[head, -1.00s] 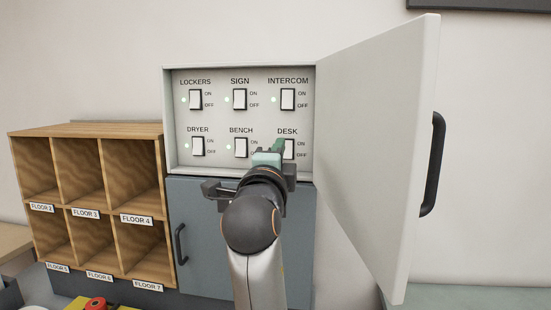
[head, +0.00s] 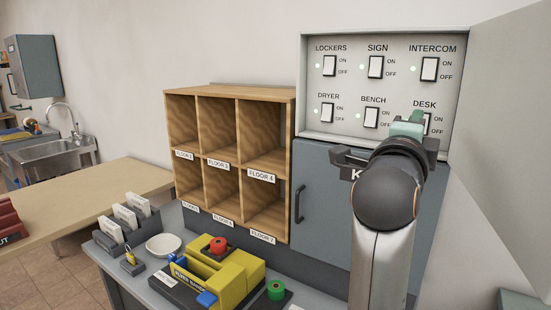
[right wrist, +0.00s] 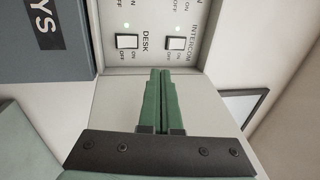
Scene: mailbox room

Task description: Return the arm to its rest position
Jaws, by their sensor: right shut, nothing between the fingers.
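My right gripper (head: 408,124) is shut and empty, in front of the lower right of the open switch box (head: 302,85). It partly covers the DESK switch (head: 428,122) in the head view. In the right wrist view its green fingers (right wrist: 160,100) are together, pointing toward the panel, and the DESK switch (right wrist: 127,41) is clear of them with its lamp lit. The INTERCOM switch (head: 429,68) is above it. My left gripper is not in view.
The open box door (head: 505,110) stands to the right of my arm. A blue-grey cabinet (head: 325,200) is below the box. Wooden pigeonholes (head: 240,95) stand to the left.

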